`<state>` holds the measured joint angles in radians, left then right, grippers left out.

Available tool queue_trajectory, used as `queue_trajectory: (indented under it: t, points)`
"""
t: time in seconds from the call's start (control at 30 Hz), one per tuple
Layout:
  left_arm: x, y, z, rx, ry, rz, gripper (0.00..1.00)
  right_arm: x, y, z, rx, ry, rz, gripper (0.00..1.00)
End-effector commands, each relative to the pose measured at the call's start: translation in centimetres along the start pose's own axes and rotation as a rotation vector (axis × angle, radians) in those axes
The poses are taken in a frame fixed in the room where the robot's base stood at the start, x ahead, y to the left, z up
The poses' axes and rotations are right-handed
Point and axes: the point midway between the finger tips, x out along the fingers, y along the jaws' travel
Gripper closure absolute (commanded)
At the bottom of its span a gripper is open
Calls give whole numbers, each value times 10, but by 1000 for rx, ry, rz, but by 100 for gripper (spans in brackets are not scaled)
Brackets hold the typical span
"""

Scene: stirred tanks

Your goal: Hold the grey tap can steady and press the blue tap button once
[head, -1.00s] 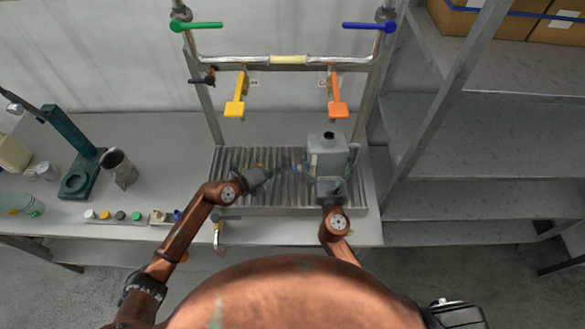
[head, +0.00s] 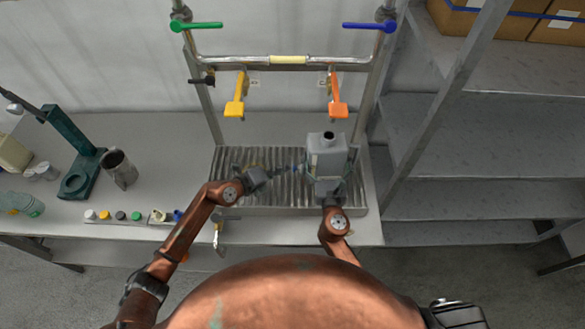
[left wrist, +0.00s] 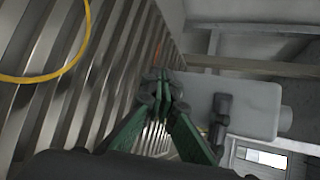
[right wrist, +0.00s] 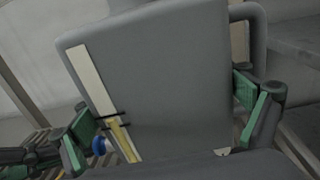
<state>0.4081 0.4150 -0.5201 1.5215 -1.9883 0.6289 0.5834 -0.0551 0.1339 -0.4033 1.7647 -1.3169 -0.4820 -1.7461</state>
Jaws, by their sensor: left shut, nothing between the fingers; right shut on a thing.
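The grey can (head: 326,153) stands upright on the ribbed tray, its dark opening on top. My right gripper (head: 328,186) is shut around its lower part; in the right wrist view the fingers (right wrist: 165,120) grip both sides of the can (right wrist: 150,75). The blue tap button (right wrist: 99,145) shows at the can's left side, by the left finger; it is a tiny blue spot in the head view (head: 294,168). My left gripper (head: 284,169) is shut and empty, left of the can and close to the button. Its closed tips (left wrist: 160,90) show beside the can (left wrist: 250,108); contact cannot be told.
The ribbed metal tray (head: 232,160) lies under both grippers. Yellow (head: 235,105) and orange (head: 338,108) levers hang from the pipe frame behind. A dark green stand (head: 75,160) and a metal cup (head: 120,170) are at left. Shelves (head: 470,130) stand at right.

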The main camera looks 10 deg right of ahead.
Motion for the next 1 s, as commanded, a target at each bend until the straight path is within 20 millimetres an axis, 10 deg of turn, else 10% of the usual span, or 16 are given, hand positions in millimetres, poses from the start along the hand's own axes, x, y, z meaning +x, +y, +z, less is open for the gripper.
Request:
queue_trajectory:
  t: [1.0]
  points:
    - [6,-5,-5,-1,0,0,100,0,0,0,0,0,0,63]
